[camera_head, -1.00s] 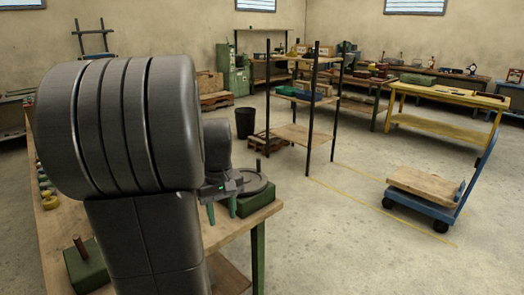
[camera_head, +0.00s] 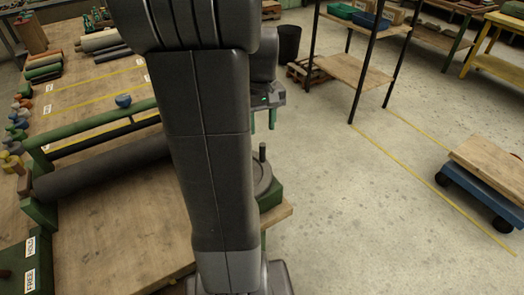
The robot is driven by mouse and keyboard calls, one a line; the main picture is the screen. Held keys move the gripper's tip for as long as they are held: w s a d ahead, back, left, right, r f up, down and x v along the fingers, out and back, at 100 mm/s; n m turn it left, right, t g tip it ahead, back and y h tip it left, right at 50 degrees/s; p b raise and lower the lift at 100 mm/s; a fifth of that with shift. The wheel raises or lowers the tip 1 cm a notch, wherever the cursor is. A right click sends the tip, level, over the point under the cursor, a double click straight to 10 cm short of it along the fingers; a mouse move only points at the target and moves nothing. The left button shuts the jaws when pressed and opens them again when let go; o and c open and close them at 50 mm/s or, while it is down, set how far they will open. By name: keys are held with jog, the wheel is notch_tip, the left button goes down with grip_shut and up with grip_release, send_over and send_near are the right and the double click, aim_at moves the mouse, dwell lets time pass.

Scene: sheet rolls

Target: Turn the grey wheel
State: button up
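The grey wheel (camera_head: 263,177) is a flat disc with a short dark upright handle (camera_head: 262,153). It sits on a green block (camera_head: 271,194) at the right edge of the wooden bench, and my arm hides its left part. My gripper (camera_head: 262,121) points down, with two green fingers apart and nothing seen between them. In the picture it is just above the handle, not touching it. A dark roll (camera_head: 105,167) lies in a green frame (camera_head: 95,122) left of my arm. My arm hides whatever lies between roll and wheel.
More rolls lie farther back. A shelf rack (camera_head: 353,72) and a blue cart (camera_head: 480,188) stand right; floor between is clear.

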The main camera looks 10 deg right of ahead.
aim_at(262, 150)
jog(key=f, duration=1)
jog(key=shift+w+d+f, duration=0.1)
jog(key=shift+w+f, duration=0.1)
jog(key=shift+f, duration=0.15)
grip_shut()
